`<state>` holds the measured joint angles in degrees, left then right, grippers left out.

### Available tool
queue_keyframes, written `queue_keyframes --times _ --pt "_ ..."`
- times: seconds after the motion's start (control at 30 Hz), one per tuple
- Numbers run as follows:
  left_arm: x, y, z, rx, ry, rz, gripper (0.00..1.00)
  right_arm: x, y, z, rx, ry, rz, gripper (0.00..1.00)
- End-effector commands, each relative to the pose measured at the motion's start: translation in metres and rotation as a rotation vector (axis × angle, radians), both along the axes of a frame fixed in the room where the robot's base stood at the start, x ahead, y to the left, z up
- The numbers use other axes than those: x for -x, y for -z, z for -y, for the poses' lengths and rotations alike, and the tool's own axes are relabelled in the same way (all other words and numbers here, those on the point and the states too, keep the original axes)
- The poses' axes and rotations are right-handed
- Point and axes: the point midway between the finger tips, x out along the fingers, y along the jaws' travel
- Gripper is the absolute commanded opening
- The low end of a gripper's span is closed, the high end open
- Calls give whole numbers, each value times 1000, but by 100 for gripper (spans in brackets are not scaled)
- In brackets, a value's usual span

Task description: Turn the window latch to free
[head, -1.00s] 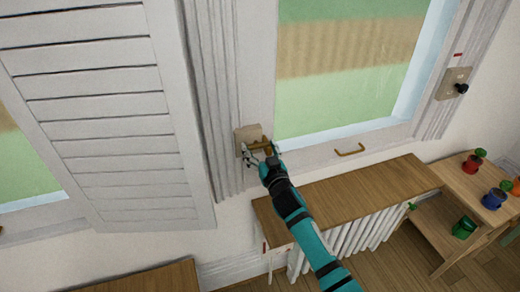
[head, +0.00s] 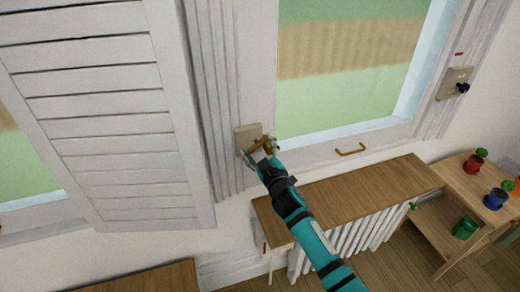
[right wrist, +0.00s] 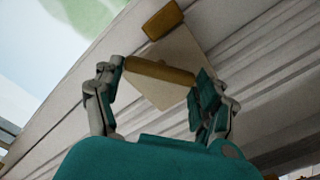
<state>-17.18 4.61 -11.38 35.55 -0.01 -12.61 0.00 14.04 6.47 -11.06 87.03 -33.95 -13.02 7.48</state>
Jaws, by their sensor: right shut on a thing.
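The window latch is a beige plate (head: 246,132) on the window frame, left of the glass, with a brass lever that my right gripper partly hides in the head view. My right gripper (head: 261,151) is at the latch, its fingers on either side of the lever. In the right wrist view the brass lever (right wrist: 160,72) spans between the two fingers of the right gripper (right wrist: 158,76), which are shut on its ends. Behind it is the plate (right wrist: 165,90), with another brass piece (right wrist: 162,19) beside it. My left gripper is not in view.
A louvred shutter (head: 110,120) stands left of the latch. A brass pull (head: 350,150) is on the lower sash. A wooden shelf (head: 350,195) over a white radiator (head: 355,235) lies below. A side table (head: 465,180) with small coloured pots is at right.

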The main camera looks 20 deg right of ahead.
Motion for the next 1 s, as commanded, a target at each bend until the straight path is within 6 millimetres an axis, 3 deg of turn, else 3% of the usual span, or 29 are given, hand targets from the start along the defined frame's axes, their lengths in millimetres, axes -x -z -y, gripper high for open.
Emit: queue_keyframes --times 0.6,1.0 --pt "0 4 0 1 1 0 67 0 1 -2 586 -1 22 41" --pt "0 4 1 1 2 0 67 0 3 -2 871 -1 31 41"
